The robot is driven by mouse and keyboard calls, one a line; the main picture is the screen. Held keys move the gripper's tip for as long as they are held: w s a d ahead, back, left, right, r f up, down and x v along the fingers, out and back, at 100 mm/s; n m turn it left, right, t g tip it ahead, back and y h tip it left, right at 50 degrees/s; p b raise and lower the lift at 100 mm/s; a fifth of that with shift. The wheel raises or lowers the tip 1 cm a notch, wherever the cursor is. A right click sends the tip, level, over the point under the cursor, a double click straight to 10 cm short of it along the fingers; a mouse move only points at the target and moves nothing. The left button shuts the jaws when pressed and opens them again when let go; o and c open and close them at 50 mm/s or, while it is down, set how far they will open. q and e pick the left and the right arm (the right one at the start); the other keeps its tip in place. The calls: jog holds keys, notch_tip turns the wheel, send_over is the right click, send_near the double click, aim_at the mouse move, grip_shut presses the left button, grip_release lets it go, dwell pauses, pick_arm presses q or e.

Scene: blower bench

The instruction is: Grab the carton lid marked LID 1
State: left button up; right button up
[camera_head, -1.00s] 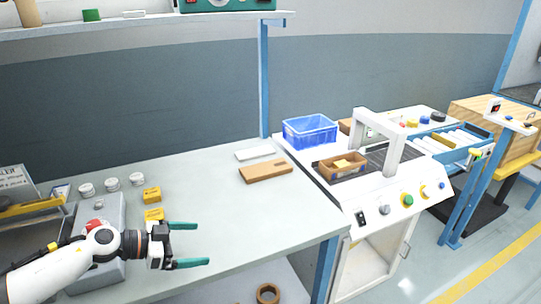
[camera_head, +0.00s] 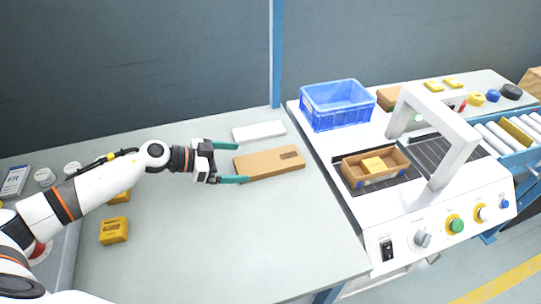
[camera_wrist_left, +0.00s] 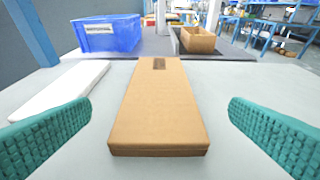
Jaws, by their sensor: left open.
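The carton lid (camera_head: 270,163) is a flat brown cardboard piece lying on the grey bench, with a small dark label near its far end; I cannot read the marking. It also shows in the left wrist view (camera_wrist_left: 158,108), centred between the fingers. My left gripper (camera_head: 238,163) is open, its two teal fingers at the near end of the lid, one toward each long side. In the left wrist view my left gripper (camera_wrist_left: 160,130) has clear gaps on both sides of the lid and holds nothing. My right gripper is not in view.
A white flat piece (camera_head: 258,131) lies just behind the lid. A blue crate (camera_head: 336,106) and an open brown carton (camera_head: 375,165) with a yellow block stand on the white machine (camera_head: 440,200) to the right. Yellow boxes (camera_head: 114,230) lie at left. The front bench is clear.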

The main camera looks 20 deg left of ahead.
aim_at(266, 161)
pick_arm(q)
jog(key=x, duration=0.3)
jog(key=shift+w+d+f, duration=0.1)
jog(key=shift+w+d, duration=0.05)
jog(key=shift+w, duration=0.05)
jog(key=shift+r+x, duration=0.15)
jog(key=shift+x, duration=1.2)
jog(key=shift+r+x, duration=0.15)
jog(key=shift+x, duration=1.2)
jog(key=c, duration=1.1)
